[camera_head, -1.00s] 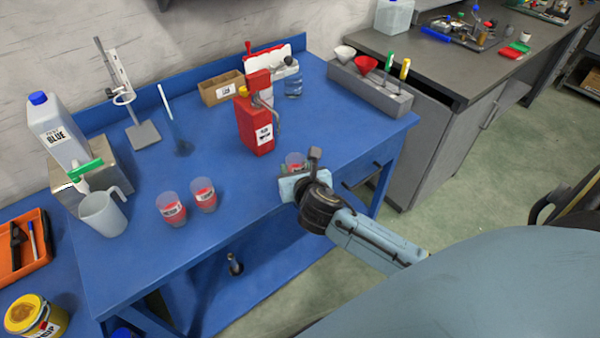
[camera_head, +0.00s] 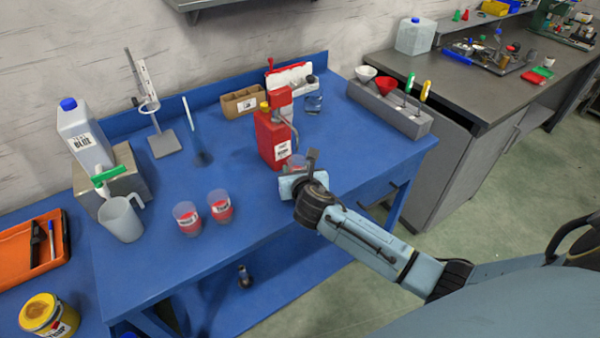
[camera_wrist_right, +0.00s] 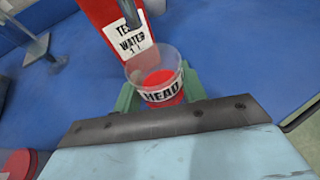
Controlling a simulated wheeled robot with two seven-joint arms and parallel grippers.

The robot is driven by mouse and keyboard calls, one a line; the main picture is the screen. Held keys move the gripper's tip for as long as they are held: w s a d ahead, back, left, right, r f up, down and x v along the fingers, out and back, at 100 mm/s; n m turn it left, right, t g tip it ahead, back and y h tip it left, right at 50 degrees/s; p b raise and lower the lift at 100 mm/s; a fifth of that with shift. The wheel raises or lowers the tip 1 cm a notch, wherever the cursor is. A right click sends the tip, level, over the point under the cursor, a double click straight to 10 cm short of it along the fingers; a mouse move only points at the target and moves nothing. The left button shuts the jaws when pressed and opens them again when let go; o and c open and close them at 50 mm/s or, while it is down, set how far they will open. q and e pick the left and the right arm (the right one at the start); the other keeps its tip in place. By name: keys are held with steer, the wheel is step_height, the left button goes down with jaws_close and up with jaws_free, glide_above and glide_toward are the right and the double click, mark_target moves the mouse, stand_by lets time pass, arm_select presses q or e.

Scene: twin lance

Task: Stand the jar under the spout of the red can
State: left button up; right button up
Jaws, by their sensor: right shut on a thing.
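The red can (camera_head: 272,143) stands upright on the blue bench, with a grey spout (camera_head: 291,128) bending down on its right side. In the right wrist view the can's white label (camera_wrist_right: 127,40) and the spout's end (camera_wrist_right: 131,14) show. My right gripper (camera_head: 297,172) is shut on a clear jar (camera_wrist_right: 158,82) with red contents or a red band and a label that seems to read HEAD. The jar is upright, close in front of the can and near the spout tip. Whether it touches the bench is unclear. My left gripper is out of view.
Two similar jars (camera_head: 187,219) (camera_head: 220,206) stand left of the can. A clear jug (camera_head: 121,218), a blue-capped jug (camera_head: 84,139) and a stand (camera_head: 163,143) are further left. A grey rack with funnels (camera_head: 392,112) is at right. The bench's front middle is clear.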

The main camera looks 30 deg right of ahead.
steer(key=o, duration=1)
steer(key=shift+o, duration=0.2)
steer(key=p+v, duration=0.2)
steer(key=v, duration=1.1)
steer(key=shift+s+p, duration=0.2)
steer(key=shift+p, duration=0.1)
